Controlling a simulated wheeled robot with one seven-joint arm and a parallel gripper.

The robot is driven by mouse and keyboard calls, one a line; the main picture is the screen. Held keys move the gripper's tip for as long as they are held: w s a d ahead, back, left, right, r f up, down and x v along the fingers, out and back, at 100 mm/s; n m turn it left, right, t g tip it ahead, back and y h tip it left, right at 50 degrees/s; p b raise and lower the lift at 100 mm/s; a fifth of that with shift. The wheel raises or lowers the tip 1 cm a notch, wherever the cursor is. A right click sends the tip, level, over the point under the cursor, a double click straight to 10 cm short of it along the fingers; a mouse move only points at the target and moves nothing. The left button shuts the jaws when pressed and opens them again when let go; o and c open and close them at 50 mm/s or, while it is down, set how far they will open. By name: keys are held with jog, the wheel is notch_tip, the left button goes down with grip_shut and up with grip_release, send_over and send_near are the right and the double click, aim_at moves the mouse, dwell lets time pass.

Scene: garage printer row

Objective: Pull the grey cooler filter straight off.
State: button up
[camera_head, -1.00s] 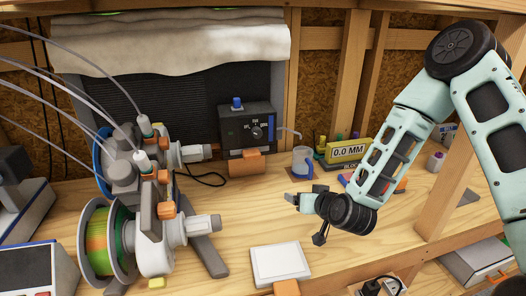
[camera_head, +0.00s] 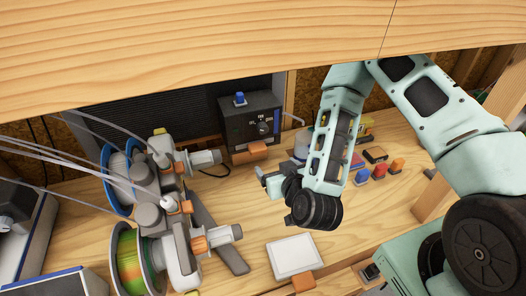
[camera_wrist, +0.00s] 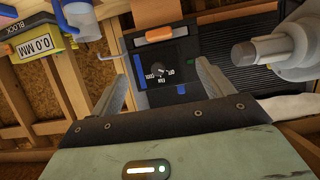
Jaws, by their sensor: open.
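A dark control box (camera_head: 251,120) with a dial and a blue knob (camera_head: 240,98) stands at the back of the bench. The dial's label in the wrist view (camera_wrist: 163,70) appears to include "FAN". A dark grey ribbed panel (camera_head: 180,112) is behind and left of the box, partly hidden; it also shows in the wrist view (camera_wrist: 247,92). I cannot tell for sure which part is the grey cooler filter. My gripper (camera_head: 264,181) is in front of the box, above the bench. In the wrist view my gripper (camera_wrist: 163,74) is open and empty, its fingers apart with the box between them in the picture.
An orange block (camera_head: 250,153) is below the box. Grey machines with tubes and a filament spool (camera_head: 128,262) stand at left. A white tablet (camera_head: 294,257) lies in front. Coloured pieces (camera_head: 379,171) are at right. A wooden beam (camera_head: 200,50) crosses above.

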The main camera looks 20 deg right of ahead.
aim_at(259, 149)
jog(key=b+x, duration=0.7)
jog(key=x, duration=1)
jog(key=shift+s+f, duration=0.1)
jog(key=shift+f, duration=0.05)
jog(key=c, duration=1.2)
jog(key=shift+s, duration=6.75)
jog(key=shift+c, duration=0.2)
